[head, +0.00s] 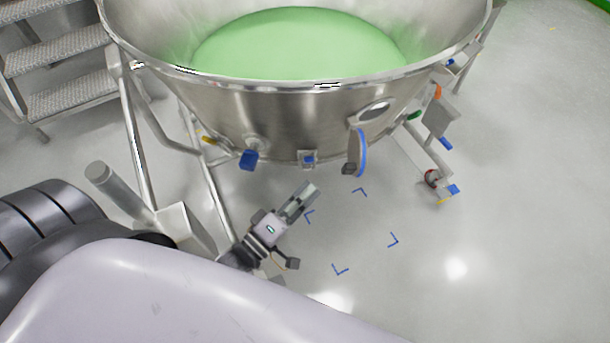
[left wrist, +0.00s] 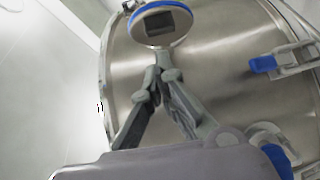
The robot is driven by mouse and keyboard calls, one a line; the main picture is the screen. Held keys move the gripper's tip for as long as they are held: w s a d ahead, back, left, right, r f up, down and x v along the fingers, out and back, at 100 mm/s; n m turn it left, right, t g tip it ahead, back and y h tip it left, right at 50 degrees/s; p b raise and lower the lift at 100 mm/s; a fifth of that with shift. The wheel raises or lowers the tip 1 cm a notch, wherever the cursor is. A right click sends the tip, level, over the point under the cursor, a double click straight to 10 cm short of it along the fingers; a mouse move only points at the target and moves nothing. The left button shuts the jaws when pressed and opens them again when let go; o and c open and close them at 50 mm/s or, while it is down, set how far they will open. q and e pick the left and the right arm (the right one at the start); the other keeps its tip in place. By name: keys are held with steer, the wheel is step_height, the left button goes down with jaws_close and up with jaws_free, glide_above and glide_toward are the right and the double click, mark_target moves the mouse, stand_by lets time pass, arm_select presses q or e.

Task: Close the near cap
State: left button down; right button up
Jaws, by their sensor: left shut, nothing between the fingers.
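The near cap (head: 358,152) is a steel disc with a blue rim. It stands swung open at the lower side of the big steel bowl, and the oval port (head: 374,111) beside it is uncovered. In the left wrist view the cap (left wrist: 152,24) is at the top, with a dark rectangular part on its face. My left gripper (head: 310,190) is below and left of the cap in the head view. Its fingers (left wrist: 160,76) are together and empty, pointing toward the cap with no clear contact. My right gripper is not in view.
The steel bowl (head: 270,115) holds green material and stands on a tubular frame (head: 140,150). Blue-handled clamps (head: 248,159) and (head: 308,159) sit along its lower edge. Metal steps (head: 55,62) are at the upper left. The floor with blue corner marks (head: 392,240) is clear.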

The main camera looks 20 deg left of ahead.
arm_select(q)
steer(key=b, duration=0.1)
glide_toward(353, 153)
steer(key=shift+w+a+r, duration=0.1)
steer(key=shift+w+r, duration=0.1)
steer(key=shift+w, duration=0.35)
steer(key=shift+w+a+r, duration=0.1)
steer(key=shift+w+r, duration=0.1)
steer(key=shift+w, duration=0.35)
